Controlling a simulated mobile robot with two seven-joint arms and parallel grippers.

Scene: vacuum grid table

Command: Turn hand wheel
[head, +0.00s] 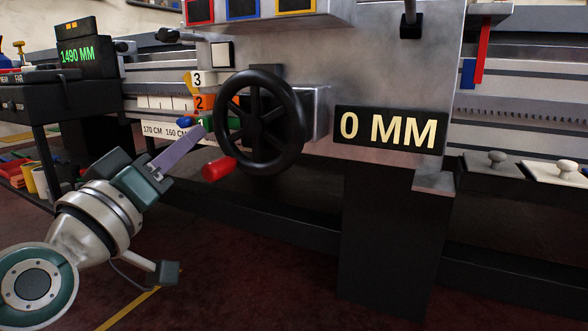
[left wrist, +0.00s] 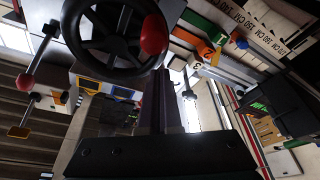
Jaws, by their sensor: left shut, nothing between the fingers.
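The black spoked hand wheel (head: 259,122) stands upright on the front of the grey machine, with a red handle (head: 219,168) sticking out from its lower left rim. In the left wrist view the wheel (left wrist: 112,38) is at the top, and its red handle (left wrist: 154,34) points toward the camera. My left gripper (head: 201,130) is shut and empty, its fingers pointing up and right, just left of the wheel and above the handle in the picture. The shut fingers (left wrist: 165,75) show below the handle in the left wrist view. I cannot tell whether they touch anything. My right gripper is out of view.
A sign (head: 388,129) right of the wheel reads 0 MM. A display (head: 78,56) at the left reads 1490 MM. Numbered coloured steps (head: 203,103) sit close behind the left fingertips. A black tray with knobbed blocks (head: 491,165) is at the right. Dark floor lies below.

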